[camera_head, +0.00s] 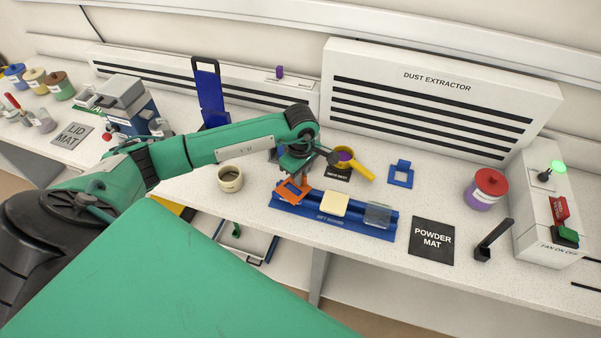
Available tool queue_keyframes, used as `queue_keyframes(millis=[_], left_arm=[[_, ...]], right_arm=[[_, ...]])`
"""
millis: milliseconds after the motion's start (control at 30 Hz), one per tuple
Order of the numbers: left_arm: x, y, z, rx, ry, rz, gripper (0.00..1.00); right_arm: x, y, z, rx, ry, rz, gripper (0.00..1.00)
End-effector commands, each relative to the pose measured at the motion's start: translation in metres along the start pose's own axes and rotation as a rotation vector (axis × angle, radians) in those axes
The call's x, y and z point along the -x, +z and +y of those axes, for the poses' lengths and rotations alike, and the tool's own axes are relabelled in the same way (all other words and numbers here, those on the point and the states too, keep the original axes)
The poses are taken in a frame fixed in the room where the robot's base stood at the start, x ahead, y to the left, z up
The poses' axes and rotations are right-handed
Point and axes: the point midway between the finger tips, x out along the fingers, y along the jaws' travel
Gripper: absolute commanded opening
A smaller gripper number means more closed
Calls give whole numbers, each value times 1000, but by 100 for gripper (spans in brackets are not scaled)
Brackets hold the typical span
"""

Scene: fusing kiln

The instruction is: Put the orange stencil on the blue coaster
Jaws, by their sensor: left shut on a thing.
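The orange stencil (291,193) is a small frame with an opening, above the left end of the long blue tray marked as a sift station (330,222). My left gripper (302,180) reaches down over it and is shut on it; the arm partly hides the grip. Whether the stencil touches the tray I cannot tell. On the tray, right of the stencil, sit a cream coaster (334,203) and, at the right end, a glassy grey-blue coaster (378,215). Anything beneath the stencil is hidden. My right gripper is not in view.
A blue stencil (401,174) lies behind the tray. A yellow-handled sifter (354,165) rests behind the gripper. A cream pot (230,178) stands to the left. The powder mat (432,241), a black holder (492,242) and a red-lidded jar (486,189) are to the right.

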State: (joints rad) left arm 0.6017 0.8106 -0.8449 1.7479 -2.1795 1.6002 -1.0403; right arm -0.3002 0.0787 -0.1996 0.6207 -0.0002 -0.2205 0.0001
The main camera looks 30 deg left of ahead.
Motion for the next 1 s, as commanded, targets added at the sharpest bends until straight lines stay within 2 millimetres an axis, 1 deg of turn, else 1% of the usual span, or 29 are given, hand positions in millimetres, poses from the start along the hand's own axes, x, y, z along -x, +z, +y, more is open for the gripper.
queue_keyframes(millis=[233, 267, 300, 367, 633, 767, 800, 867, 1000], left_arm=[[-4, 0, 0, 1, 0, 1, 0], [-4, 0, 0, 1, 0, 1, 12], [-3, 0, 0, 1, 0, 1, 20], [-3, 0, 0, 1, -1, 1, 32], [-2, 0, 0, 1, -1, 1, 32], [2, 0, 0, 1, -1, 0, 32], [3, 0, 1, 0, 2, 1, 32], [11, -1, 1, 1, 3, 2, 32], [40, -1, 1, 0, 6, 3, 32]], right_arm=[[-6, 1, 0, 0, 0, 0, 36], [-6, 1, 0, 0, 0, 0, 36], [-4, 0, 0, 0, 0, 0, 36], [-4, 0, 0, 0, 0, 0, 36], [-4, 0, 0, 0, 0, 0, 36], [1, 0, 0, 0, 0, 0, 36], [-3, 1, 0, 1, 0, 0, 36], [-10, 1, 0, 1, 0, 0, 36], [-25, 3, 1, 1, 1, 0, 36]])
